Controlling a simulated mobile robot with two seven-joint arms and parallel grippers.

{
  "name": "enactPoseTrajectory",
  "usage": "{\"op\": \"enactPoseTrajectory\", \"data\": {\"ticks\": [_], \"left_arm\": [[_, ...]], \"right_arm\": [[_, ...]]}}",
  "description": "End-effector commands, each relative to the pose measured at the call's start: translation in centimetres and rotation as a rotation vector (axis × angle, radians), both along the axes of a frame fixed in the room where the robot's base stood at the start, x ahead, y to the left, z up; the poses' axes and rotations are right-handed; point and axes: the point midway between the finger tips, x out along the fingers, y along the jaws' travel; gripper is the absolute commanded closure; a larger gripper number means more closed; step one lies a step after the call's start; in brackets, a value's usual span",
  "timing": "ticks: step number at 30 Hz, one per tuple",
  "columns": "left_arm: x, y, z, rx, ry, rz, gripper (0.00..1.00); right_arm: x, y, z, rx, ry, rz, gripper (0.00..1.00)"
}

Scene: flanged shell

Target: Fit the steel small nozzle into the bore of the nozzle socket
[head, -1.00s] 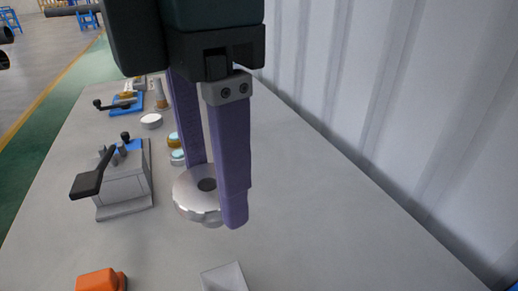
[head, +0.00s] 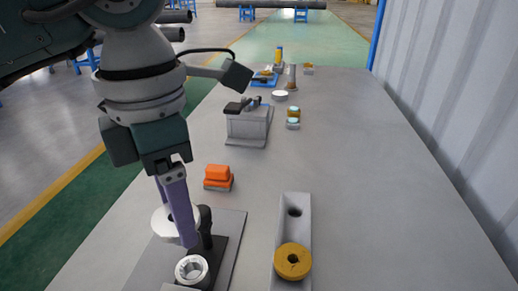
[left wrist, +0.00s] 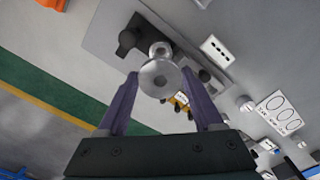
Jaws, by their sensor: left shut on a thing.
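The steel small nozzle (head: 165,222), a pale flanged disc, is held by my left gripper (head: 186,238) above the table. In the left wrist view the disc (left wrist: 159,77) is pinched between the tips of both purple fingers. A round steel piece with a central bore, seemingly the nozzle socket (head: 192,270), stands on a dark fixture plate near the front edge. The nozzle is apart from it, higher and to its left in the head view. In the left wrist view this piece (left wrist: 160,49) shows just beyond the disc. My right gripper is not seen.
A black clamp post (head: 206,228) rises beside the socket. A grey block (head: 294,230) with a hole and a brass flanged ring (head: 293,261) is to the right. An orange item (head: 218,176) and a grey vise-like fixture (head: 247,125) stand farther back. The table's right side is clear.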

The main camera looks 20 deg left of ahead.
Motion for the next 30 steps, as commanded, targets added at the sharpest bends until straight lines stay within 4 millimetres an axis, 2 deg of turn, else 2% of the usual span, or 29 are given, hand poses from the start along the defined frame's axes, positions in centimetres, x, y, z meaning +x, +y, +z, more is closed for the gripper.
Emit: {"op": "enactPoseTrajectory", "data": {"ticks": [8,24,30], "left_arm": [[0.0,0.0,-0.2,0.0,-0.001,0.0,1.0],[0.0,0.0,-5.1,0.0,0.0,0.001,1.0],[0.0,0.0,-5.8,0.0,0.0,0.001,1.0]], "right_arm": [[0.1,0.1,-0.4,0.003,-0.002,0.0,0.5],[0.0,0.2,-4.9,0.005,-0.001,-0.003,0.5],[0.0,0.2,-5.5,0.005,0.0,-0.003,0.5]]}}
